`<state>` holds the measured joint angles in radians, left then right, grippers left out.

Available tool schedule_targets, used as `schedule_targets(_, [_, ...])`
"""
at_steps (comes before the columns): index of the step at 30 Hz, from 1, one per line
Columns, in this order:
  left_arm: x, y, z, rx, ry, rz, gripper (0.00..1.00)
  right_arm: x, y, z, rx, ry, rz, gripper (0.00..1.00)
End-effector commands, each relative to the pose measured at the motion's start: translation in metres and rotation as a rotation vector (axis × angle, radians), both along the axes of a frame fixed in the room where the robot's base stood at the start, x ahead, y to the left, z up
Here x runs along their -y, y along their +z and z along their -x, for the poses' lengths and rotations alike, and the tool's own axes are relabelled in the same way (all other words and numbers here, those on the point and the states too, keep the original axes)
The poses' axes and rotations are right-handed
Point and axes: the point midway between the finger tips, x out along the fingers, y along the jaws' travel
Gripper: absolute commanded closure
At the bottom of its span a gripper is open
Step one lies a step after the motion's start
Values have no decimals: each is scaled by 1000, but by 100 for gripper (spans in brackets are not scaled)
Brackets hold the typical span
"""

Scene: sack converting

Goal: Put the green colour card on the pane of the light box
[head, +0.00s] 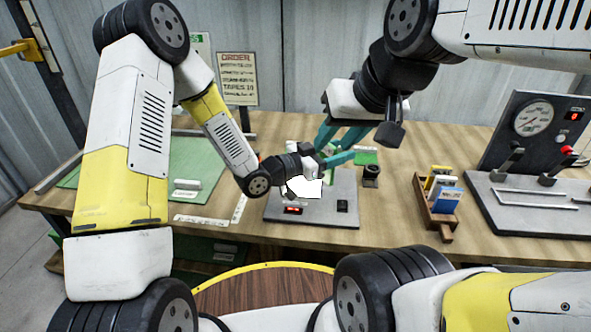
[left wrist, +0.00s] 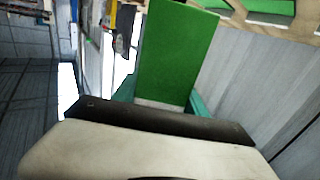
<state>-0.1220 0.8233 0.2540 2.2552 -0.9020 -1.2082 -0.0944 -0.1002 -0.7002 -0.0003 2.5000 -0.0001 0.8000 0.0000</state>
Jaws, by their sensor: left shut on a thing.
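The green colour card (left wrist: 178,52) stands out from my left gripper in the left wrist view, its near end with a pale strip between the teal fingers. In the head view the green card (head: 365,156) shows just right of the left gripper's (head: 345,158) fingertips. The left gripper is shut on it, above the light box (head: 335,213). The light box has a bright white pane (head: 306,188), partly hidden by my left wrist. My right gripper (head: 329,148) comes down from the upper right, its teal fingers apart and seemingly empty, close to the left gripper.
A wooden holder (head: 436,218) with coloured cards stands right of the light box. A small dark cylinder (head: 371,175) is at the box's right rear. A gauge panel (head: 528,130) with levers stands far right. A green mat (head: 205,160) lies at left.

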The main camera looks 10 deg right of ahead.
Motion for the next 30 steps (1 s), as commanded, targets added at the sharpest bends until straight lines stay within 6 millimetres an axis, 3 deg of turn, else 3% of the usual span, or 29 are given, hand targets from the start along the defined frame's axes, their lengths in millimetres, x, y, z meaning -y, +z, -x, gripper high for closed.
schedule_targets(3, [29, -4, 40, 9, -151, 8, 88, 0, 0, 0, 0, 0, 0, 64])
schedule_targets(6, [42, -6, 62, 18, -230, 10, 88, 0, 0, 0, 0, 0, 0, 64])
schedule_targets(10, [44, -8, 70, 25, -275, 13, 88, 0, 0, 0, 0, 0, 0, 64])
schedule_targets(14, [29, -10, 51, 27, -277, 12, 88, 0, 0, 0, 0, 0, 0, 64])
schedule_targets(24, [-25, -18, -19, 28, -277, 12, 88, 0, 0, 0, 0, 0, 0, 64])
schedule_targets(30, [-41, -21, -39, 25, -277, 13, 88, 0, 0, 0, 0, 0, 0, 64])
